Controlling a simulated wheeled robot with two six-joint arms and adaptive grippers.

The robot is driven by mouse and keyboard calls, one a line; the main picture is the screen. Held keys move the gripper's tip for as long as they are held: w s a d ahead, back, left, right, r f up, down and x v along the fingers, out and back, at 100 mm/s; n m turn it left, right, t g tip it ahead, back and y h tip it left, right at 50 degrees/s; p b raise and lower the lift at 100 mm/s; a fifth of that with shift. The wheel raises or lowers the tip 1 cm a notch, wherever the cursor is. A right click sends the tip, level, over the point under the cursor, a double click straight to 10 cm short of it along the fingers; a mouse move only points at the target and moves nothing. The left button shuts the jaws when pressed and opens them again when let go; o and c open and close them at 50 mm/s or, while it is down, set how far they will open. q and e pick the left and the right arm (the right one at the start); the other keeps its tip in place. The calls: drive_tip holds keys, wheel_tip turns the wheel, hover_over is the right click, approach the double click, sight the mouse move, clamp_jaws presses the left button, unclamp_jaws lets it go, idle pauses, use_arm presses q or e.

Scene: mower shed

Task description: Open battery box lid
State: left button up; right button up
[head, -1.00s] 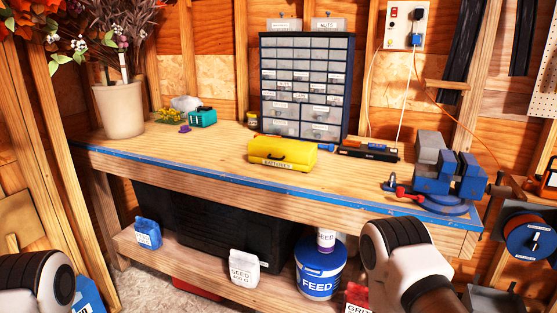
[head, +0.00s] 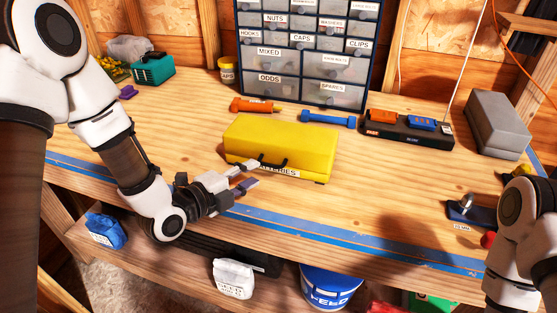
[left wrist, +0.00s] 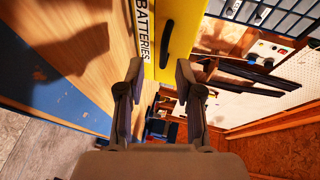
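The yellow battery box (head: 280,142) sits on the workbench with its lid shut. Its label reads BATTERIES and a black handle (head: 272,162) is on the front. My left gripper (head: 255,174) is open and empty, just in front of the box's left front side, with its fingertips close to the handle. In the left wrist view the two fingertips (left wrist: 159,71) are apart. The box (left wrist: 186,25) and handle (left wrist: 166,43) show just beyond them, with no clear contact. My right arm shows at the right edge of the head view, but its gripper is out of view.
A drawer cabinet (head: 310,60) stands at the back. A grey block (head: 498,124) is at right.

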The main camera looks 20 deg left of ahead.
sight(269, 166)
use_arm(q)
drive_tip(key=shift+w+d, duration=0.55)
drive_tip(key=shift+w, duration=0.1)
drive_tip(key=shift+w+d+r+p, duration=0.2)
drive_tip(key=shift+d+r+p, duration=0.1)
drive_tip(key=shift+d+p, duration=0.3)
drive_tip(key=w, duration=0.1)
drive_tip(key=w+f, duration=0.1)
drive_tip(key=w, duration=0.1)
drive_tip(key=shift+w+d+f, duration=0.2)
drive_tip(key=shift+d+f, duration=0.1)
drive_tip(key=shift+d, duration=0.1)
drive_tip(key=shift+s+r, duration=0.15)
drive_tip(key=shift+s, duration=0.05)
drive_tip(key=shift+s+a+r, duration=0.1)
drive_tip(key=shift+s+r, duration=0.05)
drive_tip(key=shift+s, duration=0.1)
clamp_jaws()
use_arm(e)
drive_tip(key=shift+s+r, duration=0.9)
drive_tip(key=shift+r, duration=0.25)
